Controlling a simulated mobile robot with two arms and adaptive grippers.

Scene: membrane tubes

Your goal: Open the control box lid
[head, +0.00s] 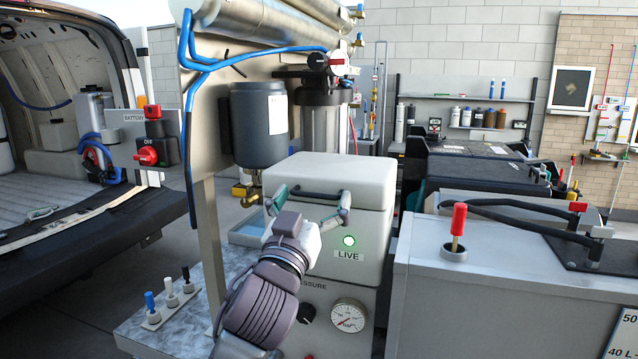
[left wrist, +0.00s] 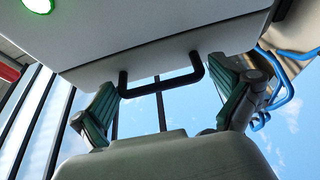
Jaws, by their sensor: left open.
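The control box (head: 374,250) is pale grey-white, with a lit green lamp (head: 349,241) and a LIVE label (head: 348,255) on its front. Its lid (head: 345,172) looks shut. A black bar handle (head: 305,194) sticks out from the lid's front; the handle also shows in the left wrist view (left wrist: 165,87). My left gripper (head: 309,204) is open in front of the lid, its green-padded fingers apart at either end of the handle. In the left wrist view the gripper (left wrist: 168,103) has the handle between its fingers, with gaps on both sides. My right gripper is not in view.
A dark canister (head: 259,125) and blue hoses (head: 192,75) stand behind and left of the box. A pressure gauge (head: 348,316) sits below it. A grey cabinet with a red-topped lever (head: 458,222) stands close on the right. A van (head: 60,230) is at left.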

